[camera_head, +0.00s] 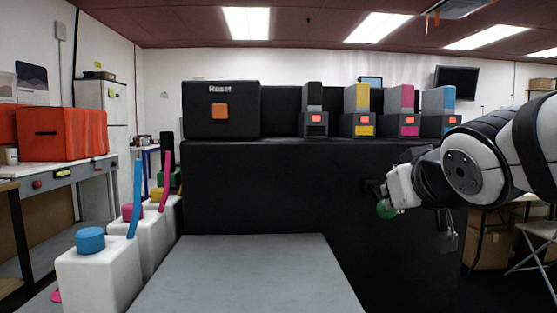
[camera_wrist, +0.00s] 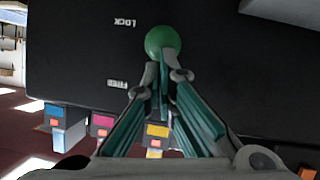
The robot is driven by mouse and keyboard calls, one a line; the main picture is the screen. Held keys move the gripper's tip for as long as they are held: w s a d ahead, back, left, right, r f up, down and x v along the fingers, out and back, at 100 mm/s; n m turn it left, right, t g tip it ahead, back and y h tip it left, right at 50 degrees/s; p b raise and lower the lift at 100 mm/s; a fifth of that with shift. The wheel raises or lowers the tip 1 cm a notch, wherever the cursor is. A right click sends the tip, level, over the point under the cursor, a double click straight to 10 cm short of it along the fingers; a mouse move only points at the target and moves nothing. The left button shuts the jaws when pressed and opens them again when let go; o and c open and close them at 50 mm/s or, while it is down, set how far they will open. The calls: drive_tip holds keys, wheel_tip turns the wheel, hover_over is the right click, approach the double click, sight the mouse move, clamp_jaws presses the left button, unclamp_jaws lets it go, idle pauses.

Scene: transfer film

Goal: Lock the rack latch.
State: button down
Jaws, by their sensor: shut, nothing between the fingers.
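The black rack (camera_head: 290,190) fills the middle of the head view. A round green knob (camera_head: 386,209), which looks like the latch handle, is at its right side and also shows in the wrist view (camera_wrist: 163,41). Upside-down white labels LOCK (camera_wrist: 125,22) and FREE (camera_wrist: 117,84) are on the black face, left of the knob in the wrist view. The knob lies between their levels, nearer LOCK. My gripper (camera_head: 392,192) is shut and empty, its fingertips (camera_wrist: 163,78) right at the knob; I cannot tell whether they touch it. The latch's stem is hidden.
A black box with an orange button (camera_head: 220,111) and several coloured units, including a yellow one (camera_head: 357,100), stand on the rack. White bottles (camera_head: 98,275) stand at left. A grey surface (camera_head: 250,280) lies in front.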

sight(390, 215)
wheel_tip(390, 215, down, 3)
drive_tip(key=b, duration=0.3)
drive_tip(key=shift+f, duration=0.2)
drive_tip(key=shift+w+f+b, duration=0.3)
drive_tip(key=shift+f+b, duration=0.5)
drive_tip(key=shift+b, duration=0.4)
drive_tip(key=shift+f, duration=0.1)
